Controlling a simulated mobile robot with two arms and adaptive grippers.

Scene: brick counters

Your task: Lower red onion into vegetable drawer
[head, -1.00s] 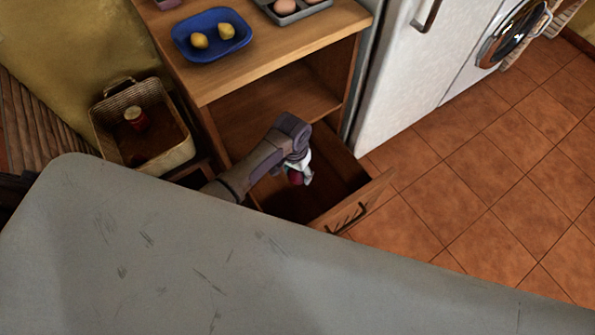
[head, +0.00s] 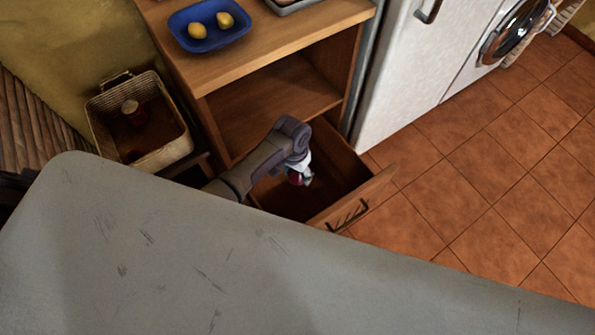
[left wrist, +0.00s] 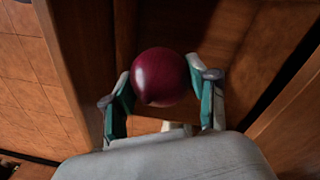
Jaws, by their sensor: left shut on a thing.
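The red onion (left wrist: 160,76) is a dark red, round bulb held between the fingers of my left gripper (left wrist: 163,92) in the left wrist view. In the head view the onion (head: 295,179) shows only partly below my left gripper (head: 302,180), over the open drawer. The vegetable drawer (head: 352,203) is wooden, pulled out low from the cabinet, with a dark handle on its front. The visible part of its inside looks empty. How far the onion is above the drawer floor is hard to tell. My right gripper is not in view.
A wooden cabinet (head: 264,62) carries a blue tray (head: 232,38) with two yellow fruits. A wicker basket (head: 165,152) with a jar stands at the left. A white fridge (head: 395,85) stands right of the drawer. Tiled floor (head: 480,190) lies clear beyond.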

